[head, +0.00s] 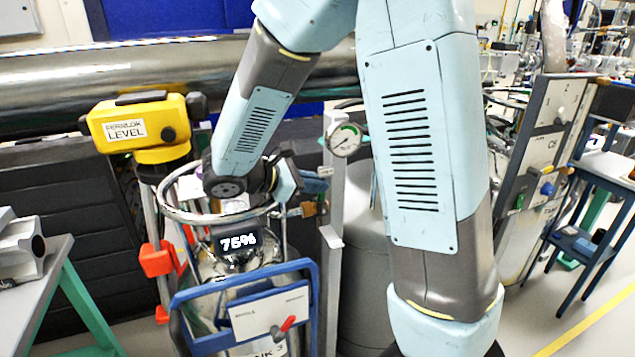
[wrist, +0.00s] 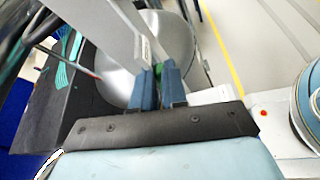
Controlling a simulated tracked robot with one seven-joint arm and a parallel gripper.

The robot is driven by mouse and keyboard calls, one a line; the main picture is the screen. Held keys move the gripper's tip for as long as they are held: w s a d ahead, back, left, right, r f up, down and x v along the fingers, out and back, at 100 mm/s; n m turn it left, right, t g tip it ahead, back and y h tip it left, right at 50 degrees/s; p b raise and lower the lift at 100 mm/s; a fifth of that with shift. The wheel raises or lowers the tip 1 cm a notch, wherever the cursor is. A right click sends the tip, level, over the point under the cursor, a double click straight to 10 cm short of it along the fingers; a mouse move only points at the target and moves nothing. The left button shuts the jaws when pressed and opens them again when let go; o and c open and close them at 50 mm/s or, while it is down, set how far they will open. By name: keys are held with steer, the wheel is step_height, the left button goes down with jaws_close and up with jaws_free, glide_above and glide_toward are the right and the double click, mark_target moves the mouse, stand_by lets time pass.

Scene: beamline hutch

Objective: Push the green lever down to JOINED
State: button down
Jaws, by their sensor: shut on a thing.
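In the wrist view the two blue fingers of my gripper (wrist: 159,88) are closed together. A small bit of the green lever (wrist: 158,69) shows between their tips, so my gripper is shut on it. Most of the lever is hidden by the fingers. No JOINED marking is readable in either view, so the lever's position cannot be told.
A round gauge (head: 345,139) sits by the post. A steel tank with a 75% display (head: 238,241) and blue frame stands below my forearm. A yellow level instrument (head: 138,124) is at left. A blue cart (head: 600,215) and open floor are at right.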

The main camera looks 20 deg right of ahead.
steer(key=c, duration=1.2)
jaws_free()
steer(key=shift+o, duration=0.2)
steer(key=shift+a, duration=0.1)
steer(key=v, duration=1.3)
steer(key=shift+a+r, duration=0.1)
steer(key=shift+a, duration=0.2)
steer(key=shift+s, duration=0.1)
